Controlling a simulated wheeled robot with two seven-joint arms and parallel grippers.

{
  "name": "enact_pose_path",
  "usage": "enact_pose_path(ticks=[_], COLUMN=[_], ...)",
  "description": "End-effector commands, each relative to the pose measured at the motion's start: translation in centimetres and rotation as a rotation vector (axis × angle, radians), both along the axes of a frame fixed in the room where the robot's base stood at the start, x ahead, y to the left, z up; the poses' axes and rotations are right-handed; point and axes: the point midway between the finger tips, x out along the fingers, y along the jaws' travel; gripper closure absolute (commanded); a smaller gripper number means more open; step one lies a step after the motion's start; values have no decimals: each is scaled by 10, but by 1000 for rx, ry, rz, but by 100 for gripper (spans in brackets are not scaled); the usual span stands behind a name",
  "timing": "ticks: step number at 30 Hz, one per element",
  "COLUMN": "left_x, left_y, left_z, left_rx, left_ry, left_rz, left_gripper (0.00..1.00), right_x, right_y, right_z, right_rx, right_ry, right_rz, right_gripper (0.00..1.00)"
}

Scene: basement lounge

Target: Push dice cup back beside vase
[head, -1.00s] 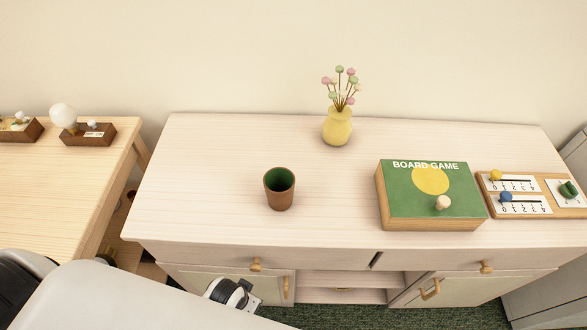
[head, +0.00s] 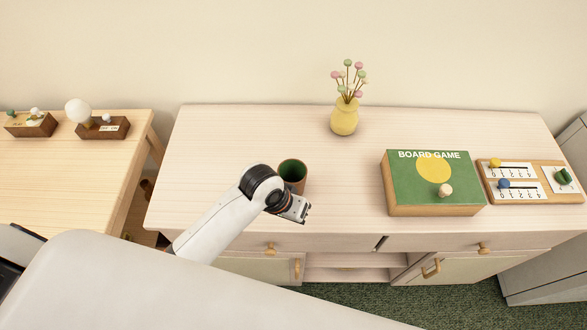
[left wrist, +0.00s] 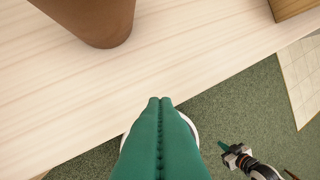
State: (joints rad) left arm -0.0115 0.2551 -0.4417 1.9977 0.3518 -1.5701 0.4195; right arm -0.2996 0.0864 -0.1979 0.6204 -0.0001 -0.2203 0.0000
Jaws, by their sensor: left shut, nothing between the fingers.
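The brown dice cup (head: 294,171) with a green inside stands upright on the sideboard, left of and nearer than the yellow vase (head: 344,119). In the left wrist view the cup (left wrist: 95,18) shows at the top left. My left gripper (head: 300,210) is at the cup's near side and partly hides it in the head view. Its green fingers (left wrist: 160,102) are shut and empty, and a gap shows between them and the cup. My right gripper (left wrist: 236,152) appears small and low in the left wrist view, its jaws unclear.
The pale sideboard (head: 230,140) is clear between cup and vase. A green board game box (head: 410,190) with a pale knob piece stands to the right, beside a wooden scoring board (head: 520,195). A separate table (head: 50,170) stands at the left. Flowers rise from the vase.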

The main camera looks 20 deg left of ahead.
Motion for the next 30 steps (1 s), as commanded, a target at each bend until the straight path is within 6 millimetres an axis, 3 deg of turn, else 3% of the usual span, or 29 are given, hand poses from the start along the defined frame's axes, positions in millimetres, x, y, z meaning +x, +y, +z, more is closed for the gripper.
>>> enact_pose_path(ticks=[1,6,17,23,30], left_x=[18,54,108,113,113], left_y=[-5,-8,28,34,34], left_z=[16,55,96,91,51], left_rx=[5,64,207,224,223], left_ry=[10,108,221,239,238], left_rz=[-2,47,261,298,296], left_gripper=[100,100,100,100,100], right_x=[0,-1,-1,-1,-1], right_y=[2,7,11,9,5], right_z=[4,11,12,14,22], right_rx=[2,9,13,11,6], right_ry=[0,1,1,1,1], right_rz=[0,0,0,0,2], right_gripper=[100,100,100,100,100])
